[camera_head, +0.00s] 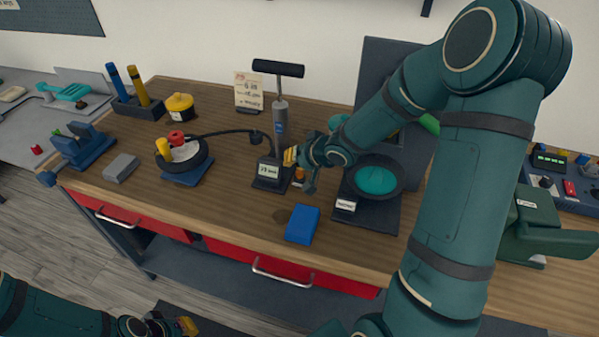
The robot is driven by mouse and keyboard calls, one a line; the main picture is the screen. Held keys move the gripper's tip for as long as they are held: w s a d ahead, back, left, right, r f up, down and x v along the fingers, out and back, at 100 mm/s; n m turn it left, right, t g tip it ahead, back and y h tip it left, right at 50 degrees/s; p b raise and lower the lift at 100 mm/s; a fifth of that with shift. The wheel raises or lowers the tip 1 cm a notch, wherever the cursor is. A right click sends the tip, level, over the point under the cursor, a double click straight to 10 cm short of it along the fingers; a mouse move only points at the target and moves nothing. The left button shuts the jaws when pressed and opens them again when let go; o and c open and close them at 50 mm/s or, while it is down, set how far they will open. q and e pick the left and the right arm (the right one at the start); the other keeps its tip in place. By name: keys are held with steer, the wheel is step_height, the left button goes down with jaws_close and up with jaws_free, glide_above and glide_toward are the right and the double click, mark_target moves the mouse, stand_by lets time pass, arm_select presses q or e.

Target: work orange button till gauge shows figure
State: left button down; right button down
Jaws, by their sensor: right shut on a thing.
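The gauge (270,173) is a dark block with a small pale display, on the bench's middle. Its figure is too small to read surely. The orange button (299,173) is a small orange piece just right of the gauge, partly hidden by my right gripper. My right gripper (300,171) reaches in from the right, down beside the gauge, and appears shut on the orange button; the contact itself is hard to see. My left gripper (172,325) is low at the bottom left, away from the bench top, and its jaw opening is unclear.
A written card (248,92) stands at the back. A blue block (302,224) lies in front; a teal-topped round device (376,181) is to the right.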

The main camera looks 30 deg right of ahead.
steer(key=shift+f, duration=0.1)
stand_by(0.5)
steer(key=shift+f, duration=0.35)
steer(key=shift+s+a+f+b, duration=0.1)
steer(key=shift+a+f+b, duration=0.05)
steer(key=shift+f+b, duration=0.4)
stand_by(1.2)
stand_by(1.0)
steer(key=shift+w+r+p, duration=0.2)
steer(key=shift+r+p, duration=0.85)
steer(key=shift+p, duration=0.15)
step_height(320, 180, up, 5)
steer(key=p, duration=0.5)
steer(key=shift+p, duration=0.3)
steer(key=shift+f, duration=0.1)
